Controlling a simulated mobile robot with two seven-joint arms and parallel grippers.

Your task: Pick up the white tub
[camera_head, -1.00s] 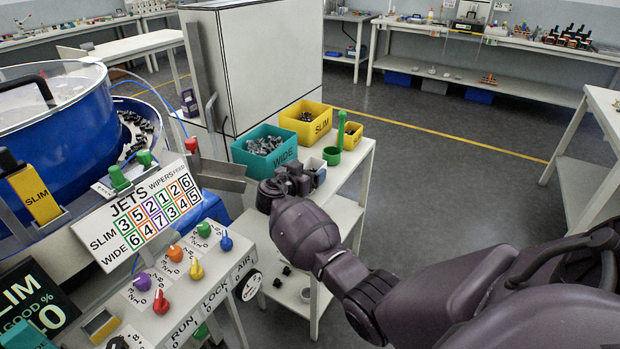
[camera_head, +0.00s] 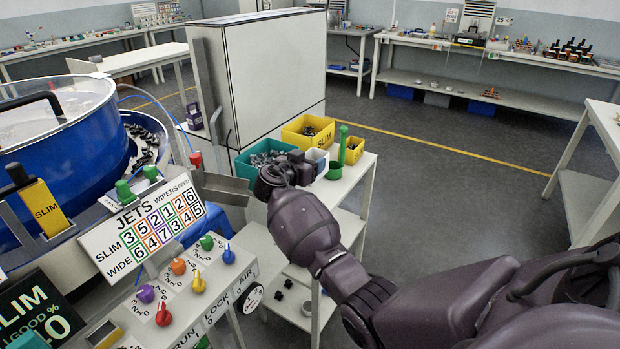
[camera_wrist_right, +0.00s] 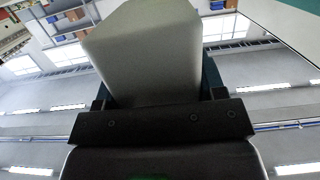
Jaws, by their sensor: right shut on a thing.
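The white tub (camera_head: 318,159) is at the tip of my right gripper (camera_head: 304,170), above the white side table beside the machine. The gripper and wrist partly hide it in the head view. In the right wrist view the tub (camera_wrist_right: 145,50) fills the upper middle, pale and blocky, between the jaws of my right gripper (camera_wrist_right: 155,95). The gripper is shut on the tub. My left gripper is not in view.
A teal WIDE bin (camera_head: 245,166) and a yellow SLIM bin (camera_head: 297,138) stand on the white table (camera_head: 352,178) around the tub. A green holder (camera_head: 355,150) stands close to its right. The control panel (camera_head: 185,290) is at the left. Open floor lies to the right.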

